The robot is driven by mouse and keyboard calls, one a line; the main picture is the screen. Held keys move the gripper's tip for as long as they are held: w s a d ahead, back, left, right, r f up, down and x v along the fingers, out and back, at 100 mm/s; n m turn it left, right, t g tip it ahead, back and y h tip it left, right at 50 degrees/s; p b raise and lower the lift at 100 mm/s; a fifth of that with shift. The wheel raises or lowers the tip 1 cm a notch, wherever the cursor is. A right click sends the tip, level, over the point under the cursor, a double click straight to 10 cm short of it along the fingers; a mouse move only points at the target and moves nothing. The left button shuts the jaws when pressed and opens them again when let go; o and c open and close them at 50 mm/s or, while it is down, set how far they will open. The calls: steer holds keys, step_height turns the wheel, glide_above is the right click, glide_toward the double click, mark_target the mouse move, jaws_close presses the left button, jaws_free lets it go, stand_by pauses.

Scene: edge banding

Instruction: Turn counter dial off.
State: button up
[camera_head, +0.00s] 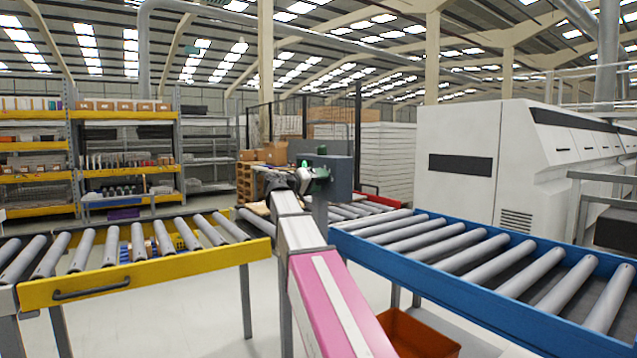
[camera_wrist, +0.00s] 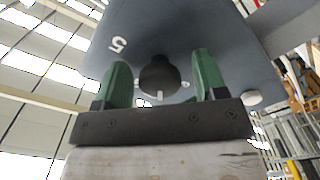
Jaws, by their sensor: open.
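The counter dial (camera_wrist: 159,76) is a dark round knob on a grey box, seen in the wrist view. A light pointer mark shows at its lower edge. The box face (camera_wrist: 205,32) bears a "5" at the upper left of the dial. My gripper (camera_wrist: 158,80) has two green fingers, open, one on each side of the dial with gaps showing between. In the head view my gripper (camera_head: 315,176) is at the grey box (camera_head: 340,174), and the dial is hidden there. I cannot tell how deep the fingertips reach around the dial.
A yellow-framed roller conveyor (camera_head: 150,275) lies on the left and a blue-framed one (camera_head: 430,285) on the right. An orange bin (camera_head: 420,335) is low between them. Shelves (camera_head: 125,150) stand at the back left and a white machine (camera_head: 470,165) at the right.

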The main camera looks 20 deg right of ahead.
steer(key=shift+c, duration=0.3)
steer(key=c, duration=0.9)
steer(key=shift+o, duration=0.2)
steer(key=shift+n, duration=0.4)
steer(key=n, duration=0.3)
steer(key=shift+n, duration=2)
steer(key=o, duration=0.9)
